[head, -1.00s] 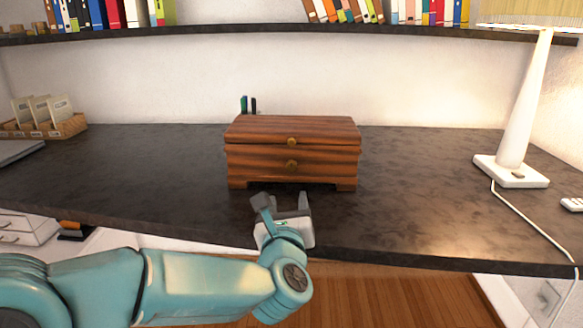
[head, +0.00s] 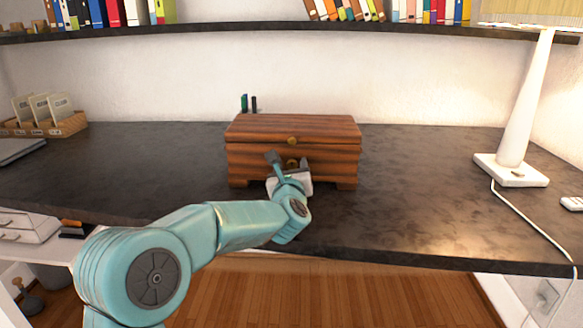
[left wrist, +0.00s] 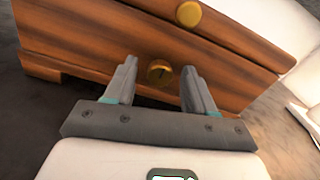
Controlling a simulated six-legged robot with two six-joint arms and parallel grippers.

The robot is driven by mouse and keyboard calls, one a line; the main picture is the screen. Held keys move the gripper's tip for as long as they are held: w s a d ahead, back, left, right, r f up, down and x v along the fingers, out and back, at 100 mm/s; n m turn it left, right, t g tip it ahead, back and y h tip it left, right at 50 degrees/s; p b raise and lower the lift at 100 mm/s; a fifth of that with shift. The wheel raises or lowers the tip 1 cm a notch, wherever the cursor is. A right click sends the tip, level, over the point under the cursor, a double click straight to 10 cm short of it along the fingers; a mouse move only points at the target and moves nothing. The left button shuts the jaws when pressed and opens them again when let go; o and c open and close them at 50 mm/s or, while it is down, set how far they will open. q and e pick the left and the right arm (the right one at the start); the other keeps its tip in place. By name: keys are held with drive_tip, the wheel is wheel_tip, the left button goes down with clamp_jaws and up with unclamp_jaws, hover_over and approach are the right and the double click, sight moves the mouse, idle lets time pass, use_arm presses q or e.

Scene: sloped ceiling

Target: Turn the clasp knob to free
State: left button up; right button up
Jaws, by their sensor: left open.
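A brown wooden box (head: 250,162) with a lid stands on the dark desk. One round brass knob (head: 292,140) sits at the lid's front edge, and a second, lower brass knob (head: 292,162) is on the front face. In the left wrist view the lower knob (left wrist: 160,73) shows a dark mark and the upper knob (left wrist: 188,14) is above it. My left gripper (head: 289,160) is open in front of the box. In the left wrist view its fingers (left wrist: 158,75) stand on either side of the lower knob, with gaps. I cannot tell whether the fingertips touch the box. My right gripper is not in view.
The dark desk (head: 420,190) is clear on both sides of the box. A white lamp (head: 516,120) with a cord stands at right. A basket of cards (head: 45,125) is at the far left. A bookshelf (head: 230,34) runs above.

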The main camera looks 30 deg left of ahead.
use_arm(q)
drive_tip(key=shift+c, duration=0.4)
clamp_jaws()
